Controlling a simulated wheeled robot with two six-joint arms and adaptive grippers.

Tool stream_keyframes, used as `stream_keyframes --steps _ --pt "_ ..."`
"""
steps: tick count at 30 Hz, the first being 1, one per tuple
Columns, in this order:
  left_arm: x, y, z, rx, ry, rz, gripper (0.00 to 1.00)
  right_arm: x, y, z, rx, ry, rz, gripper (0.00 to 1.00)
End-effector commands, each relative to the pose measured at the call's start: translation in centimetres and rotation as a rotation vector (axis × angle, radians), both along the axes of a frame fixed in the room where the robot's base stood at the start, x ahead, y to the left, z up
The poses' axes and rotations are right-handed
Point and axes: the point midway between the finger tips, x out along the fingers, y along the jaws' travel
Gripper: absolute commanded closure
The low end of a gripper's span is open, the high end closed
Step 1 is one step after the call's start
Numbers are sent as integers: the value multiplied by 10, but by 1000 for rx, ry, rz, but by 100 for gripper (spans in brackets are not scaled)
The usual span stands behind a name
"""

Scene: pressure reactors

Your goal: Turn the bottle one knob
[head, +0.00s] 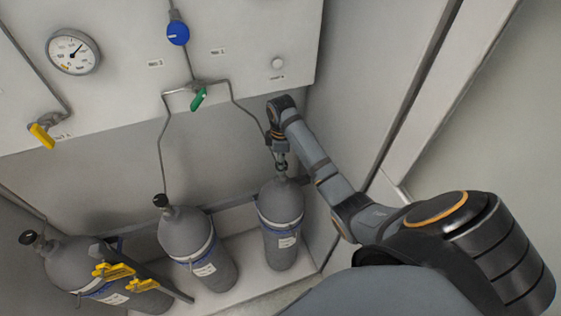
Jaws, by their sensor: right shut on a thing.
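Three grey gas bottles stand in a row below the panel: a left bottle (75,262), a middle bottle (184,228) and a right bottle (281,205). The left bottle has a black knob (28,237) on top, and the middle bottle has a black knob (160,201). My right gripper (281,162) comes down from above onto the top of the right bottle. It is shut on that bottle's knob, which is mostly hidden by the gripper. I cannot read which bottle is numbered one. My left gripper is not in view.
The panel above carries a gauge (73,51), a blue knob (178,33), a green valve handle (198,99) and a yellow valve handle (42,135). Thin pipes run down to the bottles. Yellow handles (113,270) show before the left bottle. A side wall (370,90) stands close on the right.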

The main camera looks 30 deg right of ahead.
Motion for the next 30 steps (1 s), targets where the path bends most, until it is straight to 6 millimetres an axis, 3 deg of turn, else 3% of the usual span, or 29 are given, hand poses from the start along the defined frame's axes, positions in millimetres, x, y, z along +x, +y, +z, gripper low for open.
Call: stream_keyframes --steps 18,30 --pt "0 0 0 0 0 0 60 2 -3 3 -7 -5 564 91" --pt "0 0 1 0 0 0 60 3 -3 4 -10 -7 800 91"
